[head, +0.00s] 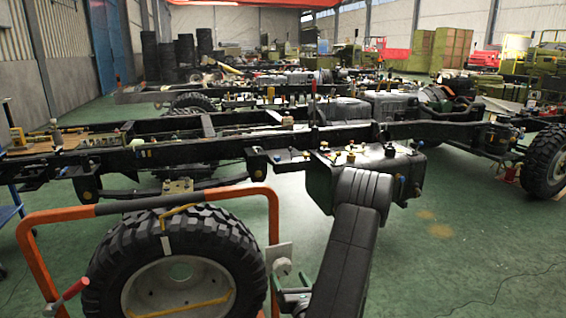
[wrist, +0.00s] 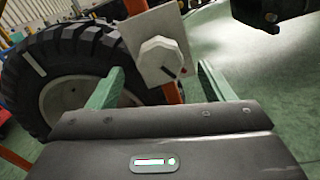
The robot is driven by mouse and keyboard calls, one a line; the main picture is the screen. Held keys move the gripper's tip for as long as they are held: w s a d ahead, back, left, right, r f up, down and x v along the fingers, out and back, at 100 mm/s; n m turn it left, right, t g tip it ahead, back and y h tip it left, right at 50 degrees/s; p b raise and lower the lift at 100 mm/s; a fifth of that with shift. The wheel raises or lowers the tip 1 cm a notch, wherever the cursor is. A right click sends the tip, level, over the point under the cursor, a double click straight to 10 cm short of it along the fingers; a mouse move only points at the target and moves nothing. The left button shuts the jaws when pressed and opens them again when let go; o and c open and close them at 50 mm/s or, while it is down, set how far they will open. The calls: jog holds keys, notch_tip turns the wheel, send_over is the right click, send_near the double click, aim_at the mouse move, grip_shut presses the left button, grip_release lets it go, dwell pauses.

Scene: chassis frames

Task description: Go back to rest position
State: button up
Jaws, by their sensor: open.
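My gripper (wrist: 161,68) shows in the wrist view with its two green fingers spread wide apart. Nothing is held between them. A white faceted knob (wrist: 161,58) on a pale plate shows in the gap between the fingers, beyond the tips; I cannot tell how far. In the head view my gripper (head: 302,280) is low, just right of the same knob (head: 282,267) and plate. My dark arm link hides part of it.
A large tyre (head: 178,262) stands in an orange tube frame (head: 26,250) just left of my gripper. A long black truck chassis (head: 230,148) with a dark tank (head: 400,170) lies behind. Green floor (head: 450,250) is clear at the right.

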aim_at(283, 269)
jog(key=x, duration=0.5)
jog(key=shift+w+a, duration=0.15)
jog(key=shift+w, duration=0.1)
jog(key=shift+w+a, duration=0.1)
jog(key=shift+w, duration=0.15)
jog(key=n, duration=0.5)
jog(key=shift+s+a+n, duration=0.1)
jog(key=shift+s+n, duration=0.05)
jog(key=shift+n, duration=0.15)
jog(key=v, duration=1.3)
jog(key=shift+s+p, duration=0.35)
jog(key=shift+p, duration=0.05)
jog(key=shift+r, duration=0.1)
